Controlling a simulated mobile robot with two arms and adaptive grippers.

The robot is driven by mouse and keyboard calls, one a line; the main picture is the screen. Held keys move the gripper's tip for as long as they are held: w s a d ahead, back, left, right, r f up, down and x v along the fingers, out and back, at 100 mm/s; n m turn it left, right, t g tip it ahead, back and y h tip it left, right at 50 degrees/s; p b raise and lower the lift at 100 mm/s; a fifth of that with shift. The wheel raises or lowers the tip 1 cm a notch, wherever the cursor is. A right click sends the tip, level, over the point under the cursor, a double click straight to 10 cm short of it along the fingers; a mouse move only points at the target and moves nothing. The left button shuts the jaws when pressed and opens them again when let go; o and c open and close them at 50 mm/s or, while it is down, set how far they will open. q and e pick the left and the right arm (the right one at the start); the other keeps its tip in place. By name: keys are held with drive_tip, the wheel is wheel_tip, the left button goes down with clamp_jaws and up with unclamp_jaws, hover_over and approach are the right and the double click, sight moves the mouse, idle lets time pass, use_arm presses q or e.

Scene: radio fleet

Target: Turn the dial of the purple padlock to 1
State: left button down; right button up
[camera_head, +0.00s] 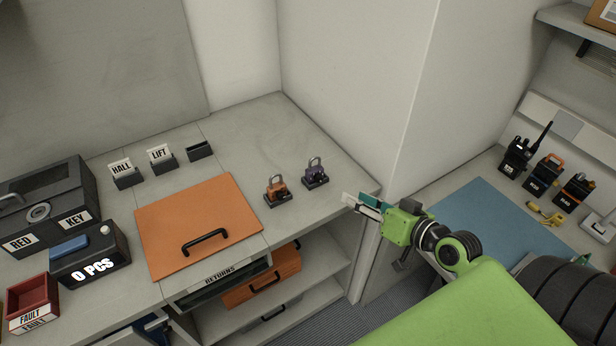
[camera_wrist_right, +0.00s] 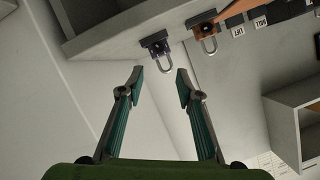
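The purple padlock (camera_head: 315,174) stands upright on a small dark base near the right end of the grey counter, its shackle up. It also shows in the right wrist view (camera_wrist_right: 157,47), upside down, beyond the fingertips. Its dial is too small to read. My right gripper (camera_head: 364,204) is at the counter's right edge, to the right of and nearer than the padlock, not touching it. In the right wrist view my right gripper (camera_wrist_right: 160,78) has its fingers spread with nothing between them. My left gripper is not in view.
An orange padlock (camera_head: 277,188) stands just left of the purple one. An orange panel (camera_head: 190,230) with a black handle lies further left on the counter. A wall corner (camera_head: 395,150) rises close behind my right gripper. Radios (camera_head: 545,175) stand on the right-hand bench.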

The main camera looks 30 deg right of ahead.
sight(320, 180)
drive_tip(key=p+x, duration=0.2)
drive_tip(key=x, duration=1.1)
drive_tip(key=shift+f+p, duration=0.15)
drive_tip(key=shift+p, duration=0.25)
drive_tip(key=shift+d, duration=0.1)
clamp_jaws()
